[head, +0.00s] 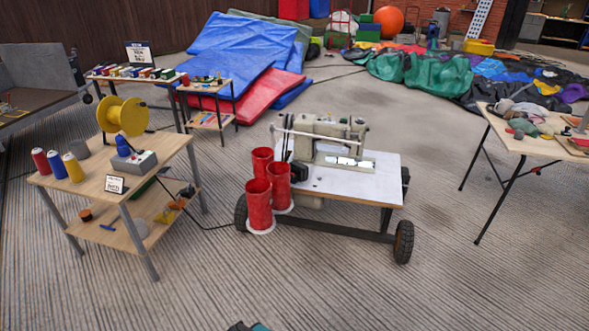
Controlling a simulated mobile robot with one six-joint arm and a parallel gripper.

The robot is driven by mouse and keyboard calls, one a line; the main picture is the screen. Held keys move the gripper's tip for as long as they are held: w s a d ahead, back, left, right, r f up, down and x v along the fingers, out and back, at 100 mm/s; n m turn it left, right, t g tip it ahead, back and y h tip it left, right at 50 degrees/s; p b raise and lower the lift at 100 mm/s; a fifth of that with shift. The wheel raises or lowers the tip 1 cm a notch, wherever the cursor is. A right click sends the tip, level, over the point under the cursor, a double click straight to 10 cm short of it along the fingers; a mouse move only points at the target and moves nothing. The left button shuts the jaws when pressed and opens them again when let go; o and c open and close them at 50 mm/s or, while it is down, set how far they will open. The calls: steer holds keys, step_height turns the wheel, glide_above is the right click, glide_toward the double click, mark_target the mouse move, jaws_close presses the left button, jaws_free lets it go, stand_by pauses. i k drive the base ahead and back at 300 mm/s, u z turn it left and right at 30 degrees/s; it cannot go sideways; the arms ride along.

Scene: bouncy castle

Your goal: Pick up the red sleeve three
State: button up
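Three red sleeves stand close together at the left end of a wheeled sewing cart. They look like upright red tubes with open, dark tops. One sleeve (258,209) is nearest me, on a white round base. A second sleeve (278,187) is just behind it to the right, also with a white rim at its foot. A third sleeve (262,164) is at the back and partly hidden by the others. I see no marking that tells which is three. My gripper's fingers are not in view; only a small dark and teal piece shows at the bottom edge, apart from the sleeves.
The cart's white top (340,185) carries a sewing machine (328,140); its black wheel (403,242) sticks out. A wooden table (110,175) with thread spools stands left, with a black cable on the floor beside it. Another table (535,145) is right. The front floor is clear.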

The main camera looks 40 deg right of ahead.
mark_target(261, 156)
steer(key=i, duration=1.85)
steer(key=u, duration=0.4)
steer(key=k, duration=0.9)
steer(key=u, duration=0.2)
steer(key=i, duration=0.15)
steer(key=z, duration=0.05)
